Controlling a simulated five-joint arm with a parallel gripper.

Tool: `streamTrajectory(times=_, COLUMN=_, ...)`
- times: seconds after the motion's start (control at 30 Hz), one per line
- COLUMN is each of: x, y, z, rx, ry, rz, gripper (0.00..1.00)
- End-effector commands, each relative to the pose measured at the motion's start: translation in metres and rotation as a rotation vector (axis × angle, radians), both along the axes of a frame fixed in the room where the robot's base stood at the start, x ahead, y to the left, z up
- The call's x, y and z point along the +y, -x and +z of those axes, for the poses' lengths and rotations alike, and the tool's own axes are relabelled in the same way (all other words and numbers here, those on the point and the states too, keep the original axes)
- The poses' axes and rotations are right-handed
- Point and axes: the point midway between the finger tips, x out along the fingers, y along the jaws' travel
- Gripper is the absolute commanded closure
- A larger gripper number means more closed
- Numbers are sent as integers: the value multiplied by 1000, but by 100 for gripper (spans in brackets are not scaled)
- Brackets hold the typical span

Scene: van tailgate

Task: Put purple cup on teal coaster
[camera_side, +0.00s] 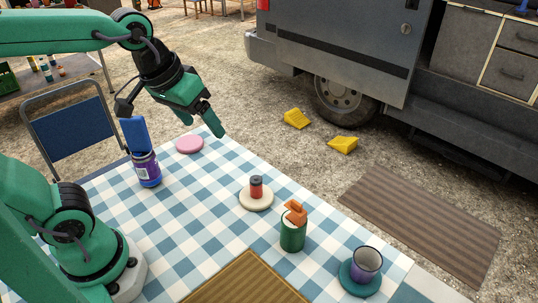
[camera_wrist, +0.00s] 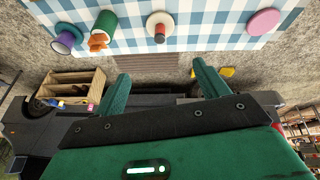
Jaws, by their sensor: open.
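The purple cup (camera_side: 367,262) stands upright on the teal coaster (camera_side: 347,284) near the table's front right corner. In the wrist view the cup (camera_wrist: 63,43) is at the upper left, with the coaster's teal edge (camera_wrist: 74,28) beside it. My gripper (camera_side: 202,124) is open and empty, high over the table's far left edge, well away from the cup. In the wrist view my gripper's two fingers (camera_wrist: 161,72) are spread with nothing between them.
A green can with an orange item (camera_side: 293,236) stands left of the coaster. A small red jar (camera_side: 256,187) sits on a cream disc. A pink disc (camera_side: 189,144) and a purple can with a blue item (camera_side: 147,170) are farther left. A brown mat (camera_side: 245,282) lies in front.

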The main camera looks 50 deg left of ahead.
Motion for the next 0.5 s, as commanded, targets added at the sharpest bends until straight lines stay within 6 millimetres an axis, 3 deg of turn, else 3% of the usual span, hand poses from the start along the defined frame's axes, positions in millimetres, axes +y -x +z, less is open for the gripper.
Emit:
streamTrajectory(times=0.2, x=26, y=33, z=-13, rx=-64, ry=-74, rz=-79, gripper=27)
streamTrajectory(times=0.5, x=35, y=48, z=-22, rx=-90, ry=-117, rz=-126, gripper=27)
